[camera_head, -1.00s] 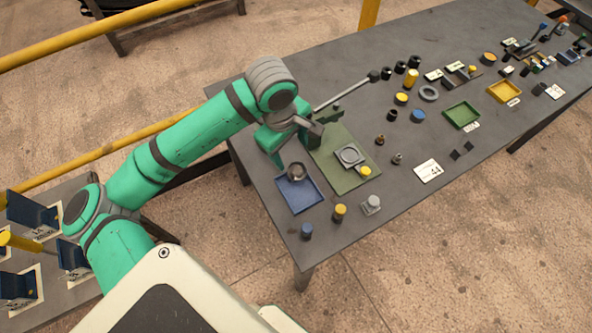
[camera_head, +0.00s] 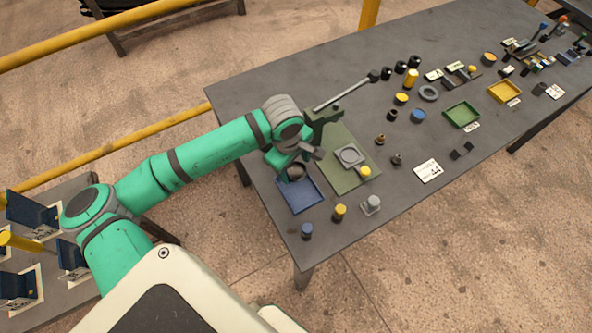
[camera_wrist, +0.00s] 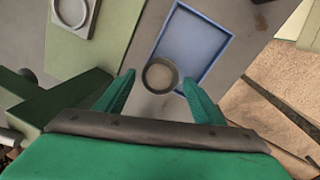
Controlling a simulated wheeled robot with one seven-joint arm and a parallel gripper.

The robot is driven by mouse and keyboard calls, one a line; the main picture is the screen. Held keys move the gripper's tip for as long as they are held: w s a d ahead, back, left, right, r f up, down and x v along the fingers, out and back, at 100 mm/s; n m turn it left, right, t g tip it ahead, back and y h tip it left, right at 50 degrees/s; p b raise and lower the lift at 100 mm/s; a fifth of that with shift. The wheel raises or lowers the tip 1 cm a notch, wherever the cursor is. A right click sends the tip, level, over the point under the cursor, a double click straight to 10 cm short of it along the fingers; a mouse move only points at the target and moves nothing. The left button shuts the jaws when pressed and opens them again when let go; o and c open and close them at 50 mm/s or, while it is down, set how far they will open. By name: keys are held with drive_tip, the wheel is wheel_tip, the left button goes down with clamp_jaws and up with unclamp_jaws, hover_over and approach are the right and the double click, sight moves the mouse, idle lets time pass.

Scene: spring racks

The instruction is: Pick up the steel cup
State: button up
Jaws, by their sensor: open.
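The steel cup (camera_wrist: 161,74) shows from above in the wrist view as a round dark rim with a paler inside. It overlaps the near edge of the blue tray (camera_wrist: 200,38); I cannot tell whether it is inside or beside it. In the head view the cup (camera_head: 297,172) is partly hidden by my gripper, at the far edge of the tray (camera_head: 300,197). My gripper (camera_wrist: 158,78) is open, with its two green fingers on either side of the cup in the wrist view. Contact cannot be seen.
A green mat (camera_head: 337,180) with a grey round-pocket fixture (camera_head: 349,156) lies right of the tray. A dark green stand (camera_head: 322,122) with a long rod is close behind my gripper. Yellow-topped (camera_head: 339,212), blue (camera_head: 307,230) and grey (camera_head: 372,204) pieces stand at the front.

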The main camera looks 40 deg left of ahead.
drive_tip(key=shift+f, duration=0.15)
drive_tip(key=c, duration=1.2)
